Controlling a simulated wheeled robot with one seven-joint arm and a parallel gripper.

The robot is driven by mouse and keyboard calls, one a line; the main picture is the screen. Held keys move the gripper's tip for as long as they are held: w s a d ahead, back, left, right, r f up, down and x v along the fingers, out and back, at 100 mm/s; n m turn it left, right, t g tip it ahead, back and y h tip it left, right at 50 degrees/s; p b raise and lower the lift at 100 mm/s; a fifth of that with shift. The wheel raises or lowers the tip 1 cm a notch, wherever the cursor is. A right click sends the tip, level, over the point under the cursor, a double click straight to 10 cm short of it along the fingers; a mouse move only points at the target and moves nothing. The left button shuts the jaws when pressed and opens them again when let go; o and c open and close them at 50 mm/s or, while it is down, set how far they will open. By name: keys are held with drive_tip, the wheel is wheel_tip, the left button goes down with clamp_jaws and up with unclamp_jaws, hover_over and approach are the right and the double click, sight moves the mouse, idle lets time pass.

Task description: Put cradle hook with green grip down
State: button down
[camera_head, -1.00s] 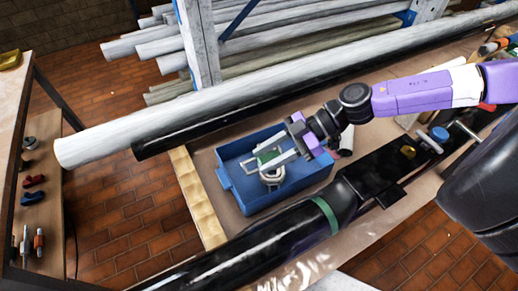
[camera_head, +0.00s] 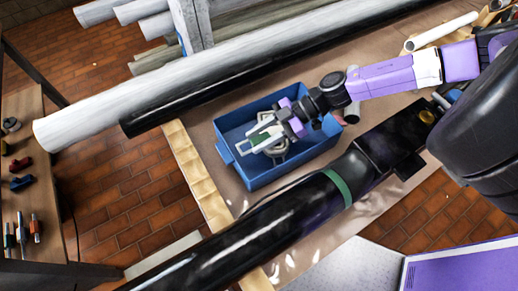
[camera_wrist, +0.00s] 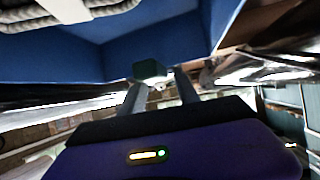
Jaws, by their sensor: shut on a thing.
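My gripper (camera_head: 266,136) is over the blue bin (camera_head: 228,155), with its fingers low at the bin's opening. It is shut on the green grip (camera_head: 259,139) of the cradle hook. In the wrist view the dark green grip (camera_wrist: 150,70) lies between the two fingertips, against the blue bin wall (camera_wrist: 180,45). The rest of the hook is mostly hidden, and I cannot tell whether it touches the bin floor. A pale coiled strap or rope (camera_head: 277,150) lies in the bin under the gripper and shows at the wrist view's upper left (camera_wrist: 60,12).
A long black pole (camera_head: 270,235) with a green band runs in front of the bin. Grey and black pipes (camera_head: 200,88) run behind it. A wooden-edged bench (camera_head: 195,185) bears the bin. A shelf with tools (camera_head: 22,180) stands at left.

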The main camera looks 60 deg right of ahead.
drive_tip(key=shift+f, duration=3.15)
drive_tip(key=c, duration=0.9)
unclamp_jaws()
drive_tip(key=shift+s, duration=0.1)
drive_tip(key=b+v, duration=0.2)
drive_tip(key=v, duration=1)
drive_tip(key=shift+b, duration=0.3)
